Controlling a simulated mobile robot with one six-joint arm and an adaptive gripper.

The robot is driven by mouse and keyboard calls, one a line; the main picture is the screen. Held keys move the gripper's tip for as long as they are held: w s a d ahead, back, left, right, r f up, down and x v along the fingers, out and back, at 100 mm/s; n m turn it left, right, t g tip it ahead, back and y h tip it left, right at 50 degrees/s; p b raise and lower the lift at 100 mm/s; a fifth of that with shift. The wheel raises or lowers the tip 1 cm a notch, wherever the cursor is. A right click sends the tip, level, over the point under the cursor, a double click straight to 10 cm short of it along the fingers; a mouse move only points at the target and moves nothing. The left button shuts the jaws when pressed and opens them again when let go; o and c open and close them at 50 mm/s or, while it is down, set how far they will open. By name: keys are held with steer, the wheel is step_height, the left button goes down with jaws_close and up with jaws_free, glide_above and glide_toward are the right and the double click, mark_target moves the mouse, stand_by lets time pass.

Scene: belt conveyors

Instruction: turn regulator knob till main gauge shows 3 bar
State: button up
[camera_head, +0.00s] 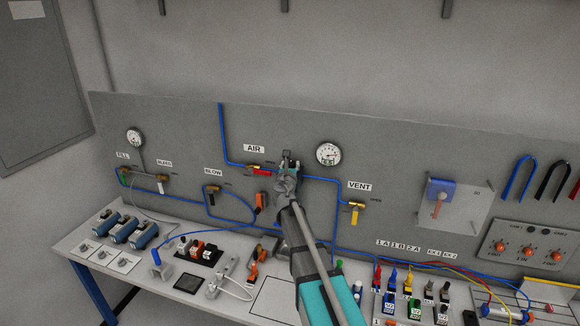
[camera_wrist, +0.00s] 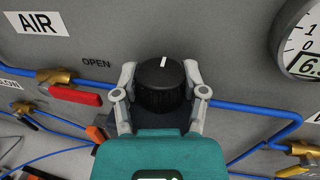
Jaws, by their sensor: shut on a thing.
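The regulator knob (camera_wrist: 160,84) is black and round, with a white mark at the top of its face pointing up in the wrist view. My gripper (camera_wrist: 161,76) is shut on it, one grey finger on each side. In the head view, my gripper (camera_head: 287,168) is at the panel below the AIR label and hides the knob. The main gauge (camera_head: 328,153) is a round white dial to the right of my gripper. In the wrist view, the gauge (camera_wrist: 303,42) is cut by the right edge; its box reads "6." and the rest is cut off. Its needle cannot be read.
A red-handled valve (camera_wrist: 75,95) marked OPEN is left of my gripper. A yellow-handled VENT valve (camera_head: 355,212) is to the right. Blue tubes (camera_head: 222,130) run along the panel. A smaller gauge (camera_head: 134,136) is at the far left. The bench below holds switches and fittings.

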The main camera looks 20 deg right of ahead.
steer(key=shift+n+t+y, duration=0.5)
steer(key=shift+n+y, duration=0.5)
steer(key=shift+y, duration=0.5)
steer(key=o, duration=1.2)
steer(key=shift+c, duration=0.2)
steer(key=shift+s, duration=0.1)
steer(key=v, duration=1.1)
steer(key=shift+s, duration=0.4)
steer(key=shift+a, duration=0.1)
